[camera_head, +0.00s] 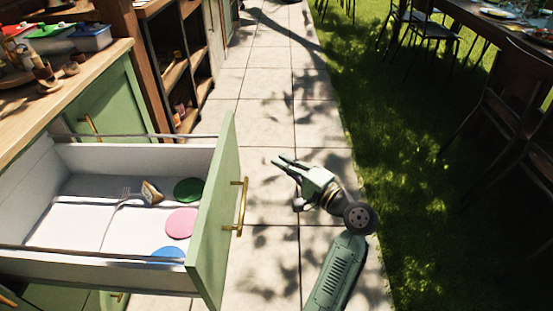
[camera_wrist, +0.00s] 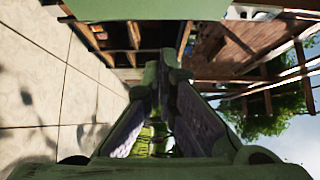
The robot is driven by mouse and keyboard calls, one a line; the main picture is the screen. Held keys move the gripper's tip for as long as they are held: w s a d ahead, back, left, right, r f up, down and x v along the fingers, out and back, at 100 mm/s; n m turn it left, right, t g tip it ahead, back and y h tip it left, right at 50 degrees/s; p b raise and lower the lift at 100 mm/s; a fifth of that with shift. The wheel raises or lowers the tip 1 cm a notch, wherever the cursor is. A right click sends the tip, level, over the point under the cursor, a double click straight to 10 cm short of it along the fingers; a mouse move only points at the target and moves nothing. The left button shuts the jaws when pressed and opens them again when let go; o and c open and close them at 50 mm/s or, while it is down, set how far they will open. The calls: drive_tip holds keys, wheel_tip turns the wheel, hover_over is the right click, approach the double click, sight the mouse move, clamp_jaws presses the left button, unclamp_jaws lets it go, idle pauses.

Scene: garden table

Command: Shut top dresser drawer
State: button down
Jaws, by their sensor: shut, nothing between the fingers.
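The dresser drawer stands pulled far out, its green front (camera_head: 218,230) facing right, with a brass handle (camera_head: 240,207). Its white inside (camera_head: 70,240) is open to view. It holds a green disc (camera_head: 188,190), a pink disc (camera_head: 181,222), a blue disc (camera_head: 168,254) and a utensil with a wooden-looking part (camera_head: 150,192). My gripper (camera_head: 281,161) is shut and empty, to the right of the drawer front and apart from the handle. In the wrist view its fingers (camera_wrist: 168,62) come together, and a green panel, possibly the drawer front (camera_wrist: 145,8), crosses the top.
The wooden counter (camera_head: 75,85) above the drawer carries small wooden items and coloured containers (camera_head: 90,37). Open shelves (camera_head: 175,75) stand farther back. The tiled path (camera_head: 270,85) is clear; grass, a table and chairs (camera_head: 425,25) lie to the right.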

drive_tip(key=w+a+p, duration=0.1)
drive_tip(key=w+a, duration=0.4)
drive_tip(key=a, duration=0.4)
drive_tip(key=shift+w+p, duration=0.25)
drive_tip(key=shift+p, duration=0.15)
